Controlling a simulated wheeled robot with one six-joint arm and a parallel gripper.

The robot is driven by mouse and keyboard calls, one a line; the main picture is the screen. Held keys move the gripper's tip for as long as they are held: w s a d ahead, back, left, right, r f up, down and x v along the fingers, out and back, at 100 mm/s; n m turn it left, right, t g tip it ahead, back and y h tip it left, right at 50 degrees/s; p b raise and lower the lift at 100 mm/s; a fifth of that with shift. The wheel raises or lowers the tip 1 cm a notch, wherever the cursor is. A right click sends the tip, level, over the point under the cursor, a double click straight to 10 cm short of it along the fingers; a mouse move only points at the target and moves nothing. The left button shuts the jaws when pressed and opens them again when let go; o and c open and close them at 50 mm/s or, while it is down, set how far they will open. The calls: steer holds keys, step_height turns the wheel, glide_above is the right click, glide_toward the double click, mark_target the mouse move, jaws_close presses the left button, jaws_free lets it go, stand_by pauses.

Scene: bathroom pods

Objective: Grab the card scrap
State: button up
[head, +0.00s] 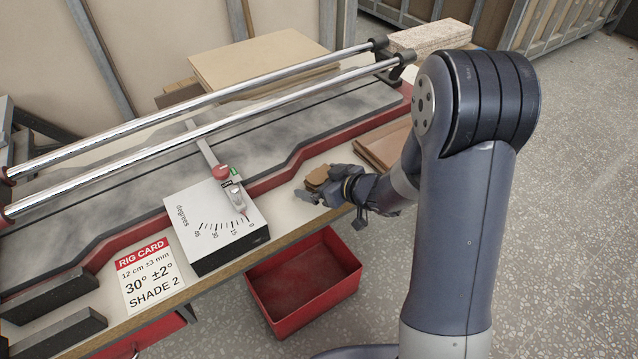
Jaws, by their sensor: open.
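A small brown piece, which looks like the card scrap (317,176), shows at the front edge of the bench, right at my gripper. My gripper (316,187) is open, low over the bench edge, with its fingers around or beside the brown piece. I cannot tell whether the fingers touch it. Part of the piece is hidden by the gripper.
Brown flat sheets (378,150) lie on the bench behind my wrist. A white degree-scale box (212,228) with a lever stands left of my gripper, near a rig card (148,275). A red bin (305,283) sits below the bench edge. Chrome rails (200,108) span the red-edged rig behind.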

steer(key=shift+w+a+f, duration=0.15)
steer(key=shift+w+a, duration=0.1)
steer(key=shift+a, duration=0.05)
steer(key=shift+c, duration=0.2)
steer(key=c, duration=1)
steer(key=shift+o, duration=0.2)
